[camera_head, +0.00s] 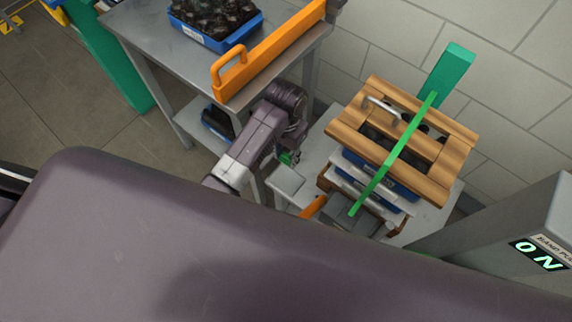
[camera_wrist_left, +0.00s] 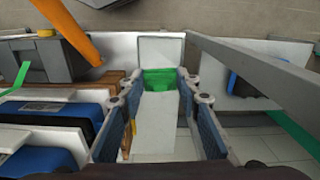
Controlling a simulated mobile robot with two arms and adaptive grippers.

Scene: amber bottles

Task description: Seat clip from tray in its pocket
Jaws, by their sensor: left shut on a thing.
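My left gripper (camera_head: 290,152) reaches down beside the low grey table at the centre of the head view. In the left wrist view its two blue-padded fingers (camera_wrist_left: 162,84) are shut on a small green piece (camera_wrist_left: 163,82), which looks like the clip. The green piece also shows in the head view (camera_head: 286,158), largely covered by the gripper. A small pale grey square plate (camera_head: 286,180) is just below the gripper in the head view; it also shows beyond the fingertips in the left wrist view (camera_wrist_left: 160,50). I cannot make out which part is the pocket. My right gripper is not in view.
A wooden slatted frame (camera_head: 449,167) with a green strap (camera_head: 392,161) tops a stack of blue and white trays on the right. A grey table (camera_head: 160,51) holds a blue crate (camera_head: 215,38) and an orange guard (camera_head: 272,52). A grey cabinet (camera_head: 510,235) stands at the right.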

